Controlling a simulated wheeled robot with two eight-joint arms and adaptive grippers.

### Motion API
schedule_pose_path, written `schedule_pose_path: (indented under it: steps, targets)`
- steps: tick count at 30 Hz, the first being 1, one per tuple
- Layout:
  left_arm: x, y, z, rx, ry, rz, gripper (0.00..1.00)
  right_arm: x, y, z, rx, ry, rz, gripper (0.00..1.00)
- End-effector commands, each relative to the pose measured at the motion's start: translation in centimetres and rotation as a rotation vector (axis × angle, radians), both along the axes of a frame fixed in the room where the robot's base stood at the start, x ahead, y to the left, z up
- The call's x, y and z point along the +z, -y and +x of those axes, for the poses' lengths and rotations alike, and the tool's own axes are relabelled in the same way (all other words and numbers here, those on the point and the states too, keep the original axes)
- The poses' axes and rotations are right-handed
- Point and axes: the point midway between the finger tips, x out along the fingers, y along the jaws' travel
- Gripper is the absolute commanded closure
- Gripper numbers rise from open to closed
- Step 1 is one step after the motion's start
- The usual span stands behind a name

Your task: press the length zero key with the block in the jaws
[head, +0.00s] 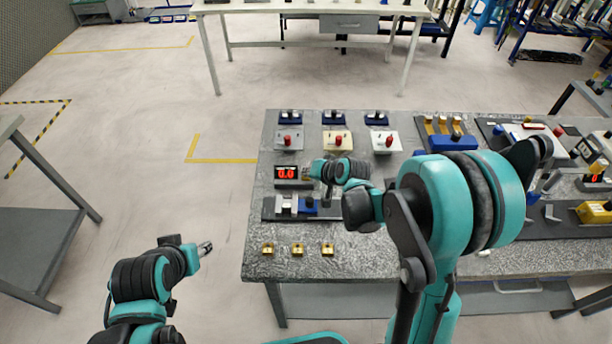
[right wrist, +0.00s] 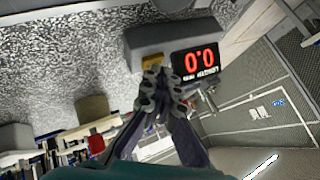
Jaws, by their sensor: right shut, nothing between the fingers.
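The length readout (head: 286,172) shows a red 0.0 on the table; in the right wrist view the display (right wrist: 196,62) reads 0.0 with LENGTH lettering. A yellow key (right wrist: 152,61) sits beside it on the grey housing (right wrist: 172,38), partly hidden by my fingertips. My right gripper (right wrist: 160,77) is shut and empty, its tips at the key; I cannot tell whether they touch. It also shows in the head view (head: 308,173). In front, a dark jaw fixture (head: 270,208) carries metal jaws and a blue block (head: 309,206). My left gripper (head: 205,248) is off the table; its opening is unclear.
Several small yellow blocks (head: 297,249) lie along the table's front. Panels with red knobs (head: 337,141) stand at the back. A blue fixture (head: 452,142) and other devices fill the right. Bare table (head: 370,258) shows at the front, partly behind my right arm.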

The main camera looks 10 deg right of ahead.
Motion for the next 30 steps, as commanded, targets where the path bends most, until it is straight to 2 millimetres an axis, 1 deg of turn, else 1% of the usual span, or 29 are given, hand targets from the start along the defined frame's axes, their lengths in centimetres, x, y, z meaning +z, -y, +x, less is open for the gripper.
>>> schedule_pose_path:
  steps: [9,20,23,30]
  targets:
    - [1.2,0.0,0.0,0.0,0.0,0.0,0.58,1.7,0.0,0.0,0.0,0.0,0.0,1.0]
    - [1.2,0.0,0.0,0.0,0.0,0.0,0.58,1.7,0.0,0.0,0.0,0.0,0.0,1.0]
    - [1.7,0.0,0.0,0.0,0.0,0.0,0.58,2.3,0.0,0.0,0.0,0.0,0.0,1.0]
    - [3.6,0.0,0.0,0.0,0.0,0.0,0.58,4.8,0.0,0.0,0.0,0.0,0.0,1.0]
